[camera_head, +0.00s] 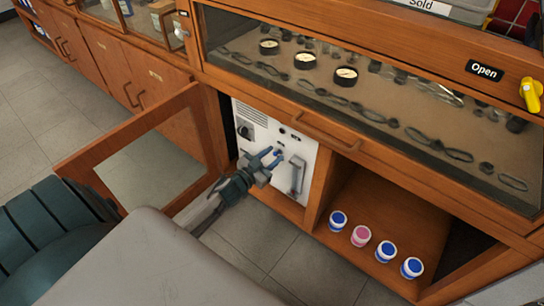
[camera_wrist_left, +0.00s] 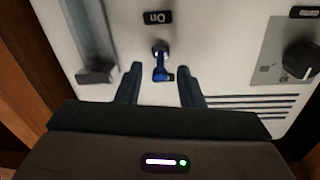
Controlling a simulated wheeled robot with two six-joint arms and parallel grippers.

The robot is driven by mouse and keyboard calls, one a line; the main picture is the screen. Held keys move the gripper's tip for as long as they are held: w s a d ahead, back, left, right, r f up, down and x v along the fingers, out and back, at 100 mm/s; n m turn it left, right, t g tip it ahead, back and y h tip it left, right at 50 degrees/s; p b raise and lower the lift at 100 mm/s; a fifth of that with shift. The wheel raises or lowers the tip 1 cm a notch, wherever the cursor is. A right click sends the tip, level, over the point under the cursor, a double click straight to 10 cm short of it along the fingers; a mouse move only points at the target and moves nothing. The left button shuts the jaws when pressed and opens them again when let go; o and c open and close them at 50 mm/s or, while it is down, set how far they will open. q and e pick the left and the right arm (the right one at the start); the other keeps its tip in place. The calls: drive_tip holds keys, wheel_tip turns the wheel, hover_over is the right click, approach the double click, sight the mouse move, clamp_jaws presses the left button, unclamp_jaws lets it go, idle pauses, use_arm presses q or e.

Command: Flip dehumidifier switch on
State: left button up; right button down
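The dehumidifier's white front panel (camera_head: 305,150) sits inside an open cabinet in the head view. Its small blue toggle switch (camera_head: 278,153) shows close to my left gripper (camera_head: 268,160). In the left wrist view the blue switch (camera_wrist_left: 160,66) has a silver base, and its lever points away from the upside-down "On" label (camera_wrist_left: 158,17). My left gripper (camera_wrist_left: 159,80) is open, one finger on each side of the lever, with visible gaps; contact is not seen. My right gripper is not in view.
A metal handle (camera_head: 298,175) and a black knob (camera_head: 245,130) are on the panel; the knob also shows in the wrist view (camera_wrist_left: 302,60). The open cabinet door (camera_head: 88,160) stands left of my arm. Several lidded jars, one a pink jar (camera_head: 361,236), stand in the right compartment.

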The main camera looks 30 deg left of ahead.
use_arm(q)
drive_tip(key=shift+w, duration=0.15)
drive_tip(key=shift+c, duration=0.2)
clamp_jaws()
drive_tip(key=shift+f, duration=0.1)
